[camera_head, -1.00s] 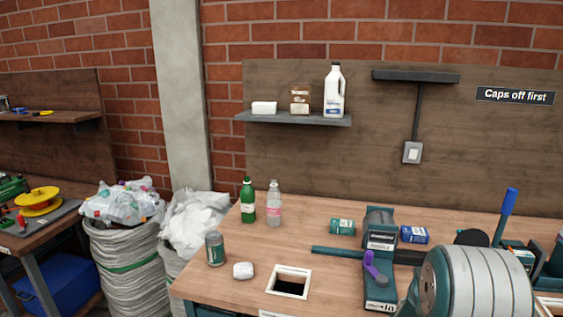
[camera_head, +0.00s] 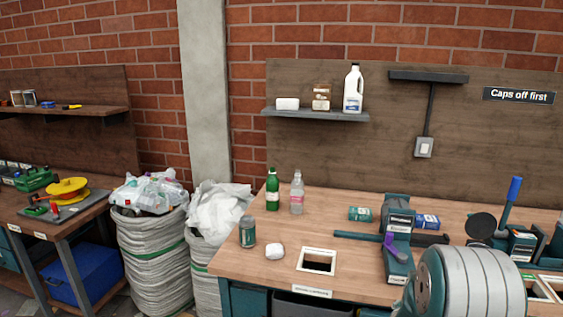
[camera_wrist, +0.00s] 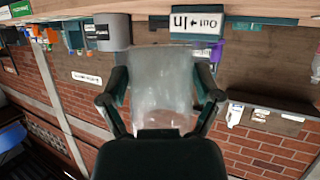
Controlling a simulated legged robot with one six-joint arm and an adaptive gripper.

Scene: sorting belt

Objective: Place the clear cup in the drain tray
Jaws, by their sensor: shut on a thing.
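The clear cup (camera_wrist: 160,70) shows in the wrist view as a frosted, see-through cup between the dark green fingers. My gripper (camera_wrist: 160,95) is shut on it, one finger along each side. In the wrist view the surroundings appear upside down. In the head view a white and teal part of my arm (camera_head: 470,285) fills the lower right, and neither the gripper nor the cup shows there. I cannot make out the drain tray for certain in either view.
The bench (camera_head: 240,262) holds a green bottle (camera_head: 272,190), a clear bottle (camera_head: 297,193), a can (camera_head: 247,232), a white lump (camera_head: 275,251) and a framed opening (camera_head: 303,261). A teal device (camera_head: 397,250) stands near my arm. Full sacks (camera_head: 155,255) stand left.

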